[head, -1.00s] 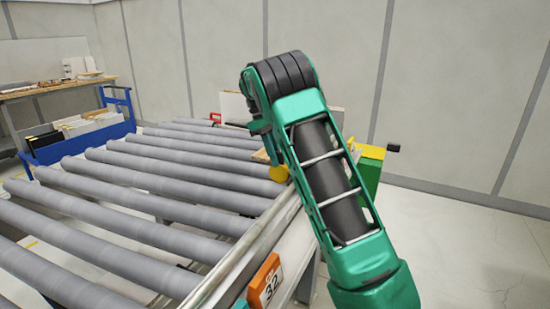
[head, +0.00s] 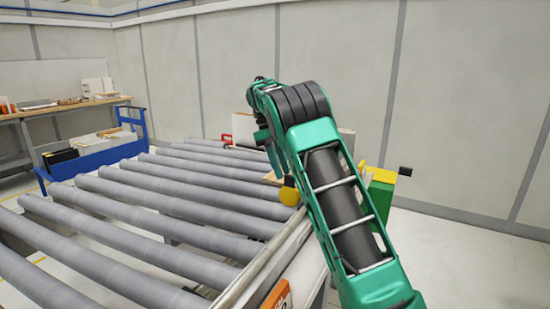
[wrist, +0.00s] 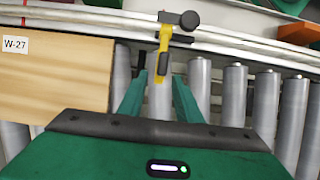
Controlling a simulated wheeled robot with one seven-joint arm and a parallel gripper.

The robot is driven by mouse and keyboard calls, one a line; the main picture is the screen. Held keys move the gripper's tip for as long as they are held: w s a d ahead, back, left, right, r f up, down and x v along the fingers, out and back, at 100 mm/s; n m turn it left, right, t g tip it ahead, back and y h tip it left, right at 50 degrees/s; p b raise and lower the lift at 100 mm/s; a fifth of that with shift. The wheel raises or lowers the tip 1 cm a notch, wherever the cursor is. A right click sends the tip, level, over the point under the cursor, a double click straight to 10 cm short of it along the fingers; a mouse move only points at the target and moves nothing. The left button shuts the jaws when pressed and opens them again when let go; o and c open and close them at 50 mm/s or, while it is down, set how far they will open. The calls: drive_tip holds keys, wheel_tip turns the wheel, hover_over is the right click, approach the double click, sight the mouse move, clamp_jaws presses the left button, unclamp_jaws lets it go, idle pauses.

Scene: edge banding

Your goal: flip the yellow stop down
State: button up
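The yellow stop (wrist: 163,42) shows in the wrist view as a narrow yellow arm with a dark pad at its near end, by the pale rail (wrist: 95,20). A black knob (wrist: 189,20) sits beside its far end. My gripper (wrist: 160,80) is open and empty, its two green fingers on either side of the stop's near end in the picture. I cannot tell whether they touch it. In the head view my gripper (head: 273,155) points down over the far right of the rollers, partly hidden by my arm. The stop cannot be made out clearly there.
A wooden board (wrist: 55,75) labelled W-27 lies left of my gripper on the rollers (wrist: 230,95). A blue cart (head: 95,155) stands at left.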

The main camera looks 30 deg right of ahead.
drive_tip(key=v, duration=0.6)
drive_tip(key=shift+r, duration=0.15)
idle(0.4)
drive_tip(key=s+d+r+m+t+y, duration=0.1)
drive_tip(key=s+d+m, duration=0.15)
drive_tip(key=s, duration=0.75)
drive_tip(key=s+d+m+t+y, duration=0.15)
drive_tip(key=s+m, duration=0.25)
drive_tip(key=s, duration=0.7)
drive_tip(key=s+a+f+m, duration=0.1)
drive_tip(key=s+f, duration=0.3)
drive_tip(key=s, duration=0.5)
drive_tip(key=s+a+f+m, duration=0.2)
drive_tip(key=s+f, duration=0.3)
drive_tip(key=s, duration=0.5)
drive_tip(key=s+a+f+m+t, duration=0.1)
drive_tip(key=s+f+m, duration=0.2)
drive_tip(key=s, duration=0.6)
drive_tip(key=shift+s+a+f, duration=0.25)
drive_tip(key=shift+a+f, duration=0.15)
drive_tip(key=shift+f, duration=0.6)
drive_tip(key=shift+m, duration=0.25)
